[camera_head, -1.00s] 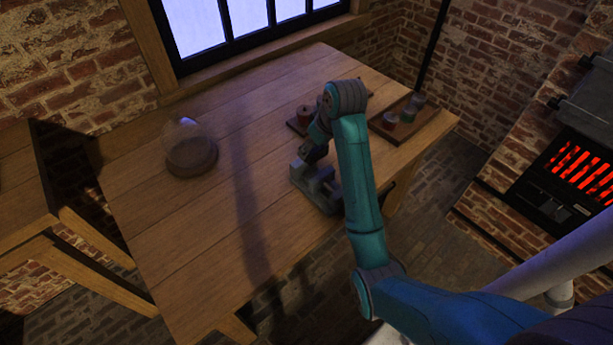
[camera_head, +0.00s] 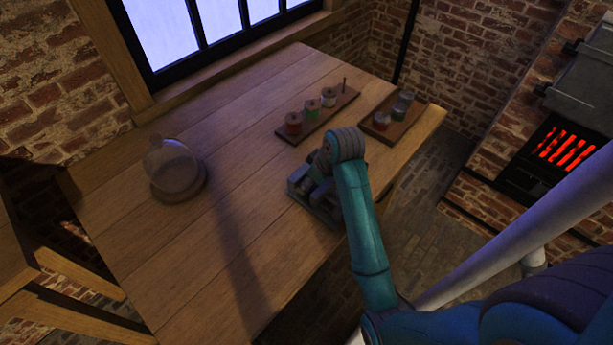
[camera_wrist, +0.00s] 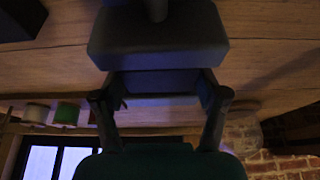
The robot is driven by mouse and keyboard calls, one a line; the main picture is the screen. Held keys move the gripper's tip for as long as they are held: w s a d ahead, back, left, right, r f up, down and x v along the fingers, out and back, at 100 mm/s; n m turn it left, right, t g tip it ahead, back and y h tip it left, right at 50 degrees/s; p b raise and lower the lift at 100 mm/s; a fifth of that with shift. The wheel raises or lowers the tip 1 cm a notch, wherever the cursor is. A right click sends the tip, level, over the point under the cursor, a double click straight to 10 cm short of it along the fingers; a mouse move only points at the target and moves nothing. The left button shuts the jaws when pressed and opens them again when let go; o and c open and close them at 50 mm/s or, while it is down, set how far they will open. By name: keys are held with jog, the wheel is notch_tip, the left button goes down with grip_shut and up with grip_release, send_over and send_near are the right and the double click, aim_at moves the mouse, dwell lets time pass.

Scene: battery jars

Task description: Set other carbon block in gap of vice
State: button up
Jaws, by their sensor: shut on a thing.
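The grey metal vice (camera_head: 325,212) stands on the wooden table near its right edge. My gripper (camera_head: 312,172) is over the vice, low and close to it, partly hidden by my own arm. In the wrist view my gripper (camera_wrist: 160,103) is shut on a dark block (camera_wrist: 160,82), which I take as the carbon block. A larger dark grey piece (camera_wrist: 157,38), seemingly part of the vice, sits just beyond the block. I cannot tell whether the block is inside the vice's gap or touching it. The other carbon block cannot be made out.
A wooden rack (camera_head: 338,109) with several red, green and pale spools stands behind the vice. A tray (camera_head: 389,133) with jars is to its right. A glass dome (camera_head: 172,165) stands at the left. The middle and front left of the table are clear.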

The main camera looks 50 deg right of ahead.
jog(key=shift+f, duration=0.1)
jog(key=o, duration=1.3)
